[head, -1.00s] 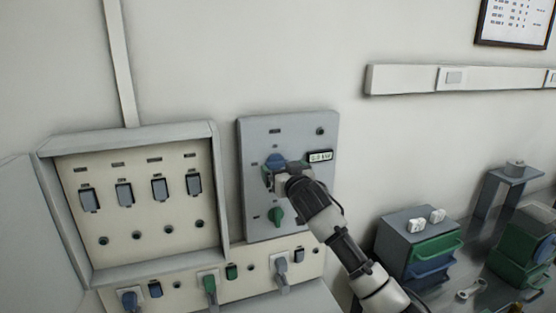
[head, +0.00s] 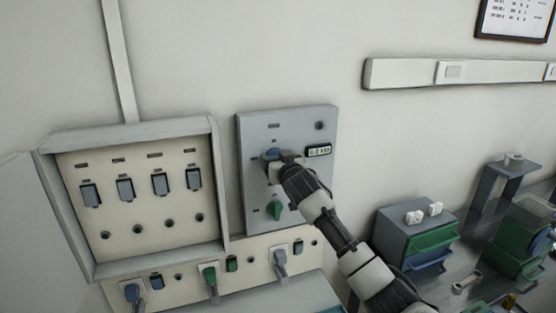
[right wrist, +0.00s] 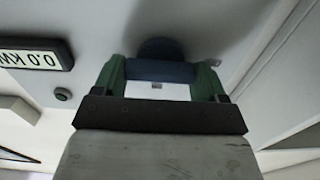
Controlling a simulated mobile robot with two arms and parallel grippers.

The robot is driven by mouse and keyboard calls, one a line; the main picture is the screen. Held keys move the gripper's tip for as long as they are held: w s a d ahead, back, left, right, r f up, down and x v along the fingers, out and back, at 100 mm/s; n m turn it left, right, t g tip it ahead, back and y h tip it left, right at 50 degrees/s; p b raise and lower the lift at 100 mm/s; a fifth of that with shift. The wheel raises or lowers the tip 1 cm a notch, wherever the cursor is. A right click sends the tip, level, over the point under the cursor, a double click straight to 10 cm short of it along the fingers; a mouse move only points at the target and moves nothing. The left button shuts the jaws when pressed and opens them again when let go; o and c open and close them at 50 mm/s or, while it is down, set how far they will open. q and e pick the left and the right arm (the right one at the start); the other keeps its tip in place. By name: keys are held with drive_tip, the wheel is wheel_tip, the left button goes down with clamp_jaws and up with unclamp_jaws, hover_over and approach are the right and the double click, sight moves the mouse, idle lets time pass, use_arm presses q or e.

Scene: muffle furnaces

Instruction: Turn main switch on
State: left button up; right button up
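A grey panel (head: 256,197) on the wall carries a blue rotary knob (head: 270,155), a green knob (head: 275,210) below it and a small display (head: 318,151). My right gripper (head: 277,164) is at the blue knob and partly hides it. In the right wrist view, the green fingers of my right gripper (right wrist: 163,80) stand on both sides of the blue knob (right wrist: 160,70) and appear to touch it. The display (right wrist: 35,55) there reads 0.0 kW, upside down. My left gripper is not in view.
An open-fronted breaker box (head: 217,192) with several switches is left of the panel. A strip of sockets (head: 255,262) with plugs runs below. At right, a drawer unit (head: 396,228) and a small stand (head: 512,171) are on the bench.

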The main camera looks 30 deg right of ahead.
drive_tip(key=shift+c, duration=0.6)
drive_tip(key=shift+m, duration=0.4)
drive_tip(key=shift+d+f+m+p, duration=0.1)
drive_tip(key=shift+m+p, duration=0.9)
drive_tip(key=shift+m, duration=3.3)
drive_tip(key=shift+d+m+p, duration=0.1)
drive_tip(key=shift+m+p, duration=0.85)
drive_tip(key=shift+m, duration=3.35)
